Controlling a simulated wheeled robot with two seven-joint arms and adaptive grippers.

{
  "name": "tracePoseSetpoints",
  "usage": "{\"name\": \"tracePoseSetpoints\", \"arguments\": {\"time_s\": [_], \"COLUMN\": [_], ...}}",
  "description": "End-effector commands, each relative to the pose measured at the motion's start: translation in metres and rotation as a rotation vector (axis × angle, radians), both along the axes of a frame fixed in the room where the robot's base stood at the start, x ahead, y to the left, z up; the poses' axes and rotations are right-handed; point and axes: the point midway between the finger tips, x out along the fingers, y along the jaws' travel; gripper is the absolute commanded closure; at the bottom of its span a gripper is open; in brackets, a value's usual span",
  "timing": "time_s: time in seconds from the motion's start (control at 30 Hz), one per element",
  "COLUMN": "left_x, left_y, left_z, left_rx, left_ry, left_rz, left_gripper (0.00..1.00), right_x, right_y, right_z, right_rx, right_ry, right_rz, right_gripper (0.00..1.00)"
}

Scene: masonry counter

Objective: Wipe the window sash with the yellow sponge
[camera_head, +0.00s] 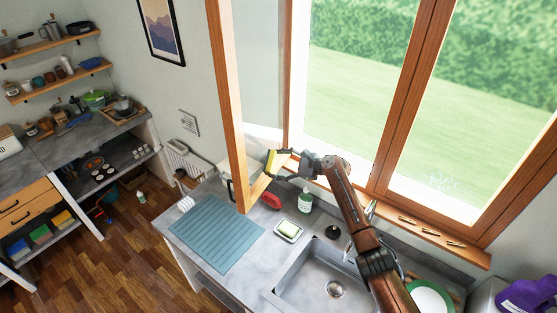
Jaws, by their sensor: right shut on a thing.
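The wood-framed window sash (229,100) stands swung open into the room, with its glass pane (262,70) to the right of the near upright. My right gripper (281,163) is shut on the yellow sponge (271,160), with a dark part beside it. It holds the sponge near the low part of the sash, just above its bottom rail (259,187). I cannot tell whether the sponge touches the glass. My right arm reaches in from the lower right over the sink. My left gripper is out of view.
The steel sink (312,283) is at front. Pegs lie on the window sill (425,228).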

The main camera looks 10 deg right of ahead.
Motion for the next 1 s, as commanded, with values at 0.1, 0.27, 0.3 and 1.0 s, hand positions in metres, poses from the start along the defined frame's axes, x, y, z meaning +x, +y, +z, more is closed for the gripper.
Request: {"name": "tracePoseSetpoints", "arguments": {"time_s": [0.1,0.27,0.3,1.0], "left_x": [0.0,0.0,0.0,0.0], "left_y": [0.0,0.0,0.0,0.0], "left_z": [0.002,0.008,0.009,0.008], "left_rx": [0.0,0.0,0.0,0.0], "left_ry": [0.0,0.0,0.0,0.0], "left_rz": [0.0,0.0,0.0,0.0], "left_gripper": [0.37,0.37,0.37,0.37], "right_x": [-0.003,-0.014,-0.017,-0.033], "right_y": [0.002,0.008,0.01,0.022], "right_z": [-0.002,-0.001,-0.001,0.017], "right_rx": [0.0,-0.001,0.001,0.0], "right_ry": [0.001,0.001,0.001,0.0], "right_rz": [0.0,0.002,0.002,0.0], "right_gripper": [0.4,0.4,0.4,0.4]}}
